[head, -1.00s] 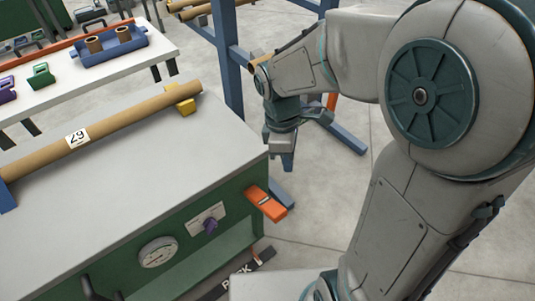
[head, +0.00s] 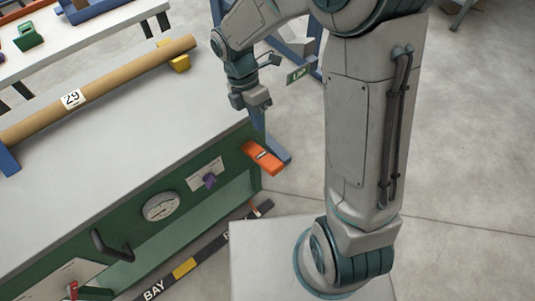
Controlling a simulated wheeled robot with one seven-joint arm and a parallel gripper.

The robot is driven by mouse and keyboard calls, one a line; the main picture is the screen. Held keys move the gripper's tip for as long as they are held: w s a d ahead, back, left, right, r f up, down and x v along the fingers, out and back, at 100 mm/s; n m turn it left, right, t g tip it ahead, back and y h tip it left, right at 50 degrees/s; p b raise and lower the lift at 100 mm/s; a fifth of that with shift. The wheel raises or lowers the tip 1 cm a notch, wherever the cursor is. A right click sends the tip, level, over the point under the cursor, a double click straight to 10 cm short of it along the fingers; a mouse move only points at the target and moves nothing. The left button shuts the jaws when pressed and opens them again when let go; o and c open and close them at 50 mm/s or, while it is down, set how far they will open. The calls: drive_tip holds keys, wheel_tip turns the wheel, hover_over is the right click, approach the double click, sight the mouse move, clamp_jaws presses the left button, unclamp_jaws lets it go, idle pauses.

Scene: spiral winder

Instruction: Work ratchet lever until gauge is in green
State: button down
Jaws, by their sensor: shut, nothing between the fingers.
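The round white-faced gauge (head: 161,206) is on the front of the green machine (head: 130,232); its needle and coloured band are too small to read. An orange handle (head: 263,157) sticks out at the machine's right front corner. A black bent handle (head: 110,246) is left of the gauge, and a red-tipped lever (head: 72,289) shows at the bottom left. I cannot tell for certain which is the ratchet lever. My gripper (head: 258,121) is shut and empty, pointing down by the right corner, just above the orange handle in the picture. Contact is not visible.
A purple knob (head: 209,181) sits between gauge and orange handle. A cardboard tube marked 29 (head: 100,87) lies across the grey top on blue and yellow supports. A white table (head: 75,45) stands behind. A blue frame (head: 300,45) is beyond my arm. Floor at right is open.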

sight(270, 163)
drive_tip(key=b+x, duration=0.1)
drive_tip(key=x, duration=1.1)
drive_tip(key=shift+s+d+f+b, duration=0.1)
drive_tip(key=shift+f+b, duration=0.2)
drive_tip(key=shift+f, duration=0.1)
